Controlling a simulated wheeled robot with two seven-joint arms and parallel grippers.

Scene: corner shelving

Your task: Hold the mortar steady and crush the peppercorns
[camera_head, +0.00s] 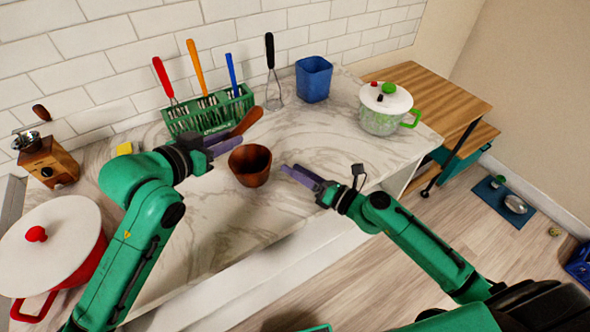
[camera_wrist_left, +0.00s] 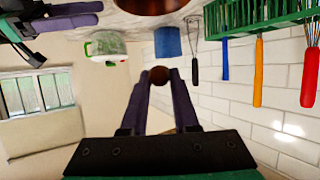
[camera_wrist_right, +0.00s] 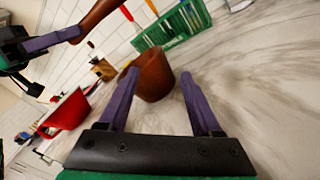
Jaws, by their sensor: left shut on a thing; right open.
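The mortar (camera_head: 250,168) is a brown wooden cup standing upright on the marble counter; its inside looks dark and I cannot make out peppercorns. My left gripper (camera_head: 226,143) is shut on the brown wooden pestle (camera_head: 246,121), held tilted above and left of the mortar. The pestle's round end (camera_wrist_left: 159,75) shows between the fingers in the left wrist view. My right gripper (camera_head: 284,169) is open and empty, a little right of the mortar. In the right wrist view the mortar (camera_wrist_right: 153,78) lies ahead, between and left of the spread fingertips.
A green rack (camera_head: 208,118) with several utensils stands behind. A blue container (camera_head: 313,80) and a lidded green pot (camera_head: 385,110) stand back right. A grinder (camera_head: 48,162) and a red pot (camera_head: 60,255) are left. The counter's front edge is close to my right gripper.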

